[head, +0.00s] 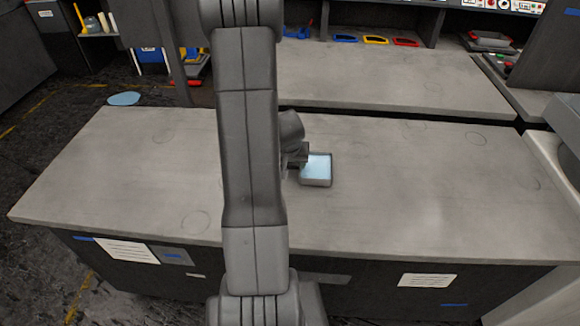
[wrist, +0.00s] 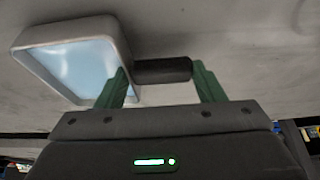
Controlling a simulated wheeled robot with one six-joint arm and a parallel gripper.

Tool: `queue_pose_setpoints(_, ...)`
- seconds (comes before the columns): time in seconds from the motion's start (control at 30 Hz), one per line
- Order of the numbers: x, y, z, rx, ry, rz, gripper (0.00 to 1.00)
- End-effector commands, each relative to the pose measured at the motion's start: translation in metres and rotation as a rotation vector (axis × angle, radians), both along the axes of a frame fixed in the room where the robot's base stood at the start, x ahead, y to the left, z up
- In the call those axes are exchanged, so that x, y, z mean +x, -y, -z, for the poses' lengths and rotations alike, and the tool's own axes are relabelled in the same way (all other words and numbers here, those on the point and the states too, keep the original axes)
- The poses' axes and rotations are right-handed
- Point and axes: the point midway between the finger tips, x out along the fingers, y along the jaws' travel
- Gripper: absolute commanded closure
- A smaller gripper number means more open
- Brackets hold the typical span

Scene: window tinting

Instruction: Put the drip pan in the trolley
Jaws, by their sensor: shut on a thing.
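The drip pan (head: 316,181) is a small square grey tray with a pale blue inside, at the middle of the workbench in the head view. In the wrist view the pan (wrist: 121,35) is at the upper left, with a short dark handle (wrist: 163,70) at its side. My gripper (head: 301,156) is at the pan's left edge, partly hidden by my arm. In the wrist view the green fingers of my gripper (wrist: 163,86) stand on either side of the handle, shut on it. I cannot tell whether the pan touches the bench. I cannot make out a trolley.
The grey workbench (head: 420,190) is mostly bare around the pan. A second bench (head: 390,80) stands behind it, with blue, yellow and red trays (head: 376,40) at its back. A pale blue disc (head: 124,98) shows beyond the far left edge. Open floor lies at left.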

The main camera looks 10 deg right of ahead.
Motion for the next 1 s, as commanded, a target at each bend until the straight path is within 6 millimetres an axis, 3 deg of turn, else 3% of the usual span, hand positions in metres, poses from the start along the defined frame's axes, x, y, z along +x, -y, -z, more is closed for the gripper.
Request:
queue_pose_setpoints(0.43,0.000,0.000,0.008,0.000,0.001,0.000,0.74)
queue_pose_setpoints(0.47,0.000,0.000,0.007,0.000,0.001,0.000,0.36)
queue_pose_setpoints(0.57,0.000,0.000,0.006,0.000,0.001,0.000,0.16)
queue_pose_setpoints(0.87,0.000,0.000,0.005,0.000,0.001,0.000,0.16)
queue_pose_setpoints(1.0,-0.001,0.000,-0.004,-0.001,0.003,0.000,0.16)
